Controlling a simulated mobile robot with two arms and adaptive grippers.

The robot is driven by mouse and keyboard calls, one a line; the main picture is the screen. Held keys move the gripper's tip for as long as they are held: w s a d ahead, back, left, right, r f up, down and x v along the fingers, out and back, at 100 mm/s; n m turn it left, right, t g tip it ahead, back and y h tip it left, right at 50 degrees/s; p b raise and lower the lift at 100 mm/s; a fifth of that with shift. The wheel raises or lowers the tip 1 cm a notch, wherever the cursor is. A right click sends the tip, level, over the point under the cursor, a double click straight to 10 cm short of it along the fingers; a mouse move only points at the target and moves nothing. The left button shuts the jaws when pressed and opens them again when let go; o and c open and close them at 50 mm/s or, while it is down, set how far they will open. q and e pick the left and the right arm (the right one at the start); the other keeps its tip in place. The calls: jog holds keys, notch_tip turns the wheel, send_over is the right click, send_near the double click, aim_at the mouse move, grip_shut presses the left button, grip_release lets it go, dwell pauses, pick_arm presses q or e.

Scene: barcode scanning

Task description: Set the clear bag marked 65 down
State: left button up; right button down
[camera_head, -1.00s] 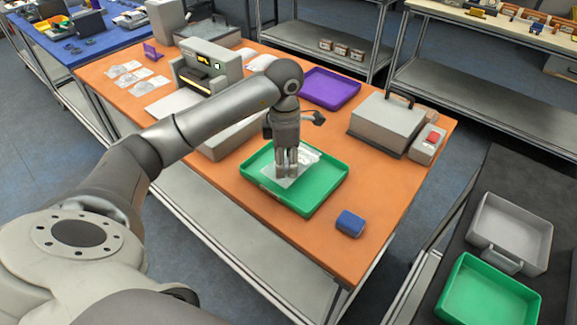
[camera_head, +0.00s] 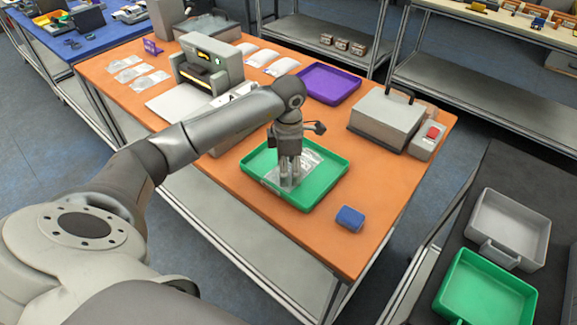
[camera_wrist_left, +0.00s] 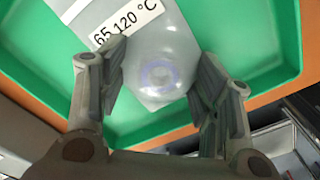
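The clear bag marked 65 (camera_wrist_left: 160,65) shows in the left wrist view with a white label reading "65 120 °C". In the head view the bag (camera_head: 310,162) lies over the floor of the green tray (camera_head: 327,186) on the orange table. My left gripper (camera_wrist_left: 165,68) is open above the bag, its two fingers spread apart over its sides. In the head view the left gripper (camera_head: 289,184) points down inside the tray and hides part of the bag. Whether a finger touches the bag cannot be told. My right gripper is not in view.
A blue block (camera_head: 350,218) sits in front of the green tray. A purple tray (camera_head: 328,84) and a grey box (camera_head: 385,121) stand behind it. A printer-like machine (camera_head: 208,66) and several clear bags (camera_head: 139,74) are at the far left. A side cart holds another green tray (camera_head: 487,288).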

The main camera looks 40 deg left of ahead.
pick_arm(q)
jog(key=shift+r, duration=0.15)
jog(key=shift+r, duration=0.25)
notch_tip(320, 180, up, 12)
jog(key=b, duration=0.1)
jog(key=shift+f, duration=0.2)
jog(key=shift+s+f, duration=0.1)
dwell(0.5)
